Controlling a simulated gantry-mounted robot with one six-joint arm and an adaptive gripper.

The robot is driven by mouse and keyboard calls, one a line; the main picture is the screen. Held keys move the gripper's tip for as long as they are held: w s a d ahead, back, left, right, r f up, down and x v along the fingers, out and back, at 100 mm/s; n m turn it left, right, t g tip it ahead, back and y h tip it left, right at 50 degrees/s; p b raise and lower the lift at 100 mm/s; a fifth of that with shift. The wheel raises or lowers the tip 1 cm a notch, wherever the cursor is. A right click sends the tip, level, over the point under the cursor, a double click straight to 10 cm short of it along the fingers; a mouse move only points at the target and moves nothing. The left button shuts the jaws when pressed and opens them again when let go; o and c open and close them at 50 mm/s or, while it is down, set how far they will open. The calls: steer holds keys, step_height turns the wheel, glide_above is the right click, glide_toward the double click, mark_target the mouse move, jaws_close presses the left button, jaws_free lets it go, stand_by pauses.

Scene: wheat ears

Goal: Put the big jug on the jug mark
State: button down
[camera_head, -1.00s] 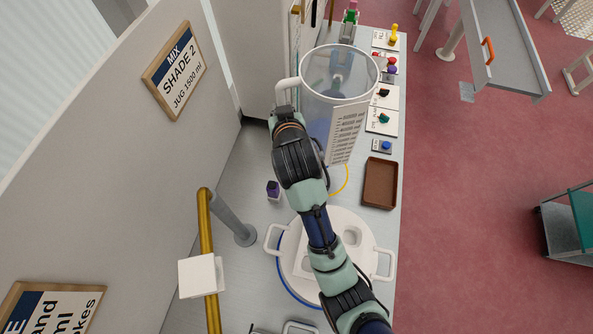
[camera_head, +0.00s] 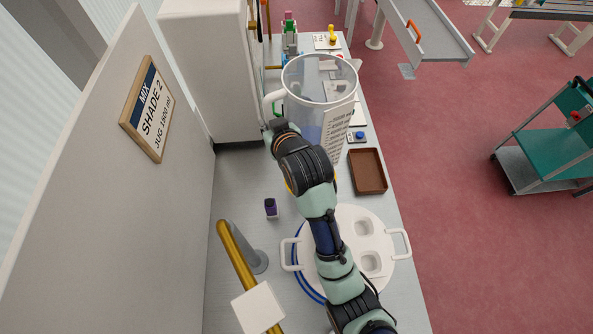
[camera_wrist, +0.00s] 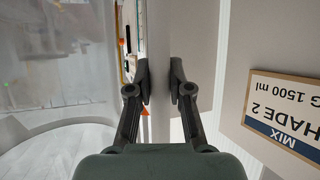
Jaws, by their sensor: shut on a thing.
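The big jug (camera_head: 318,112) is clear, with a white handle and a printed scale on its side. It appears upright above the bench, but whether its base touches the bench is hidden. My gripper (camera_wrist: 160,84) is shut on the white jug handle (camera_wrist: 158,40); the clear jug wall (camera_wrist: 60,70) fills the left of the wrist view. In the head view my wrist hides the fingers at the jug's left side. I cannot make out the jug mark for certain; blue curved lines (camera_head: 301,283) show on the bench beside the white lidded vessel.
The white lidded vessel (camera_head: 345,225) with two side handles stands under my arm. A brown tray (camera_head: 368,171), a small purple bottle (camera_head: 270,208) and a gold rail (camera_head: 238,257) are near. A white cabinet (camera_head: 205,75) stands left of the jug. A wall sign (camera_head: 148,108) hangs left.

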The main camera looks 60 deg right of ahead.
step_height(320, 180, down, 18)
steer(key=shift+b, duration=0.4)
steer(key=shift+f, duration=0.2)
steer(key=c, duration=1.1)
jaws_free()
steer(key=v, duration=1.2)
steer(key=shift+r+p, duration=0.15)
steer(key=shift+p, duration=0.2)
